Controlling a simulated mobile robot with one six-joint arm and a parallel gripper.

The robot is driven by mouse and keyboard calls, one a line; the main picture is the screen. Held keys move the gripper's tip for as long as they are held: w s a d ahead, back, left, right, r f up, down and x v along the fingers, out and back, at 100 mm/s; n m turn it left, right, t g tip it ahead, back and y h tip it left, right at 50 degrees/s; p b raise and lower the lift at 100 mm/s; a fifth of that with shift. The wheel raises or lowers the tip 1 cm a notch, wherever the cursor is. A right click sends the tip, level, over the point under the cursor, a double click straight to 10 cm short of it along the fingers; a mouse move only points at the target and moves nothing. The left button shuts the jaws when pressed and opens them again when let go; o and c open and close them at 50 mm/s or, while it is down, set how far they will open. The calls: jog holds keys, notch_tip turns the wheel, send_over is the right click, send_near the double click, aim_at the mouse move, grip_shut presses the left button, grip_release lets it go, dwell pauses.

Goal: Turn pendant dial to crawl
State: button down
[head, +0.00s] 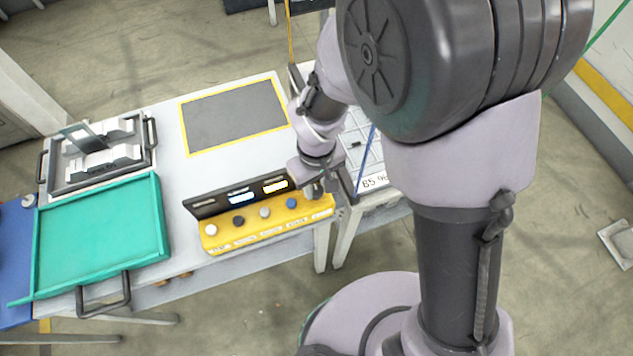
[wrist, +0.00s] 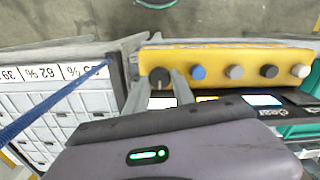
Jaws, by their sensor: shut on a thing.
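The yellow pendant (head: 265,232) lies at the front right of the white table, with a row of knobs on its top and a dark display strip behind them. In the wrist view the pendant (wrist: 228,56) runs across the top, and a black dial (wrist: 160,77) sits at its left end. My gripper (wrist: 161,88) is shut on this black dial, one finger on each side. The dial's markings are too small to read.
A blue knob (wrist: 198,73) is beside the gripped dial, with more knobs beyond. A teal tray (head: 157,181) and a grey tray with metal pieces (head: 45,190) stand left. A yellow-edged dark mat (head: 235,115) lies behind. A labelled white rack (wrist: 45,115) adjoins the table.

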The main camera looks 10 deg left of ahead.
aim_at(317, 190)
jog(key=shift+n, duration=0.5)
jog(key=c, duration=1.3)
grip_release()
jog(key=shift+c, duration=0.2)
notch_tip(317, 190, up, 18)
jog(key=p, duration=0.6)
jog(key=shift+f, duration=0.25)
